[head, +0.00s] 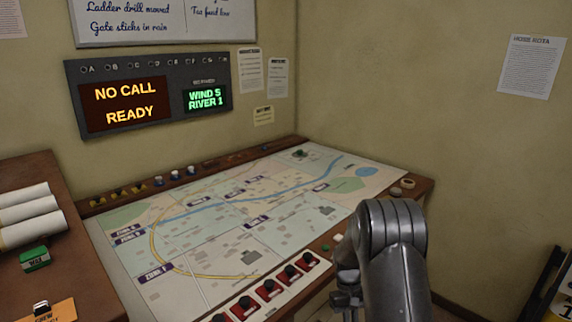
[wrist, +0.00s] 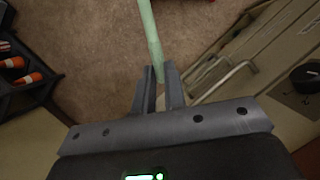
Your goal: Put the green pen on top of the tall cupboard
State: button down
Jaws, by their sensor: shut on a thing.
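In the wrist view, my gripper (wrist: 160,75) is shut on the green pen (wrist: 151,32), a pale green rod that sticks out past the fingertips toward the top edge. The pen is held above a brown floor, and one end sits between the fingers. In the head view, my gripper is partly seen beside my grey arm at the lower right, and the pen cannot be made out there. I cannot tell for sure which thing is the tall cupboard. A pale panel with a metal handle (wrist: 238,70) shows at the right of the wrist view.
A map console (head: 205,240) with red-based knobs (head: 268,289) fills the middle. A wooden top (head: 30,172) at left bears white rolls (head: 28,218), a green box (head: 35,259) and an orange item (head: 53,311). Orange-and-white cones (wrist: 27,79) lie on a dark rack at the wrist view's left.

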jog(key=s+a+m+y, duration=0.1)
jog(key=s+a+m, duration=0.1)
jog(key=s+a, duration=0.15)
notch_tip(320, 180, up, 27)
jog(key=n+t, duration=0.9)
jog(key=n, duration=2.6)
send_over(208, 295)
jog(key=s, duration=0.2)
notch_tip(208, 295, down, 13)
jog(key=shift+w+r, duration=0.1)
jog(key=shift+w, duration=0.05)
jog(key=shift+f, duration=1.9)
